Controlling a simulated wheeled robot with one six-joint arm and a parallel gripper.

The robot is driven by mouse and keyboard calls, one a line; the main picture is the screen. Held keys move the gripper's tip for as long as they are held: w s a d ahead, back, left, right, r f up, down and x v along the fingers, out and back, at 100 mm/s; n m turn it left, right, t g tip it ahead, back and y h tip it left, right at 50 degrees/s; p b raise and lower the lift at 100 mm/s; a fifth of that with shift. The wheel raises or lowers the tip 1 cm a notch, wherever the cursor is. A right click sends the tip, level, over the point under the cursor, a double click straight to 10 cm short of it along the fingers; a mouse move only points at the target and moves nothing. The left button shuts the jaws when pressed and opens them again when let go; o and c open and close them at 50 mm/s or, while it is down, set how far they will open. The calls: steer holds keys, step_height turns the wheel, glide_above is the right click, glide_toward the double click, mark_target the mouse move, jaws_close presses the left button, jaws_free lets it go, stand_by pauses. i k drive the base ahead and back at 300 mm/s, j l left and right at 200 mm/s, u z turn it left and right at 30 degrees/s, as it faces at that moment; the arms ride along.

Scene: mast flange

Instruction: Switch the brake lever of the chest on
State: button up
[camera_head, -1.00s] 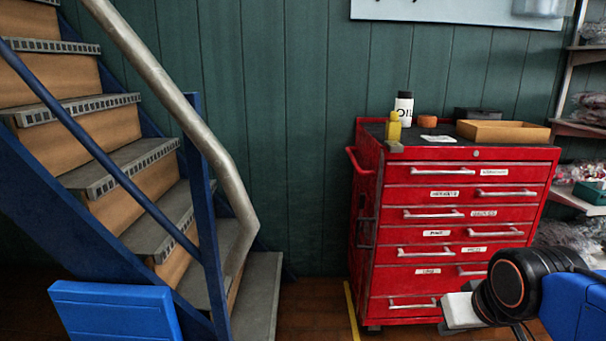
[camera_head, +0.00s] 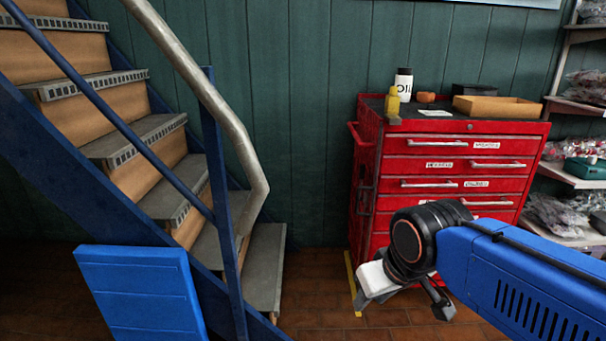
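The chest (camera_head: 368,190) is a red tool cabinet with several labelled drawers and a push bar on its left side, standing against the green wall. My blue arm comes in from the right and covers its lower right drawers and most of its base. My gripper (camera_head: 404,304) is in front of the chest's lower part. Its two fingers are spread apart with nothing visible between them. I cannot make out the brake lever; the bottom of the chest is mostly hidden behind the gripper and arm.
A staircase (camera_head: 160,200) with a grey handrail (camera_head: 215,105) fills the left. A bottle (camera_head: 403,84), a yellow container (camera_head: 393,101) and an open box (camera_head: 497,108) stand on the chest. A shelf (camera_head: 574,175) is at the right. Brown tiled floor (camera_head: 320,315) is free between stairs and chest.

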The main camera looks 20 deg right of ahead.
mark_target(361, 175)
steer(key=i+l+u, duration=0.7)
steer(key=i+l, duration=0.4)
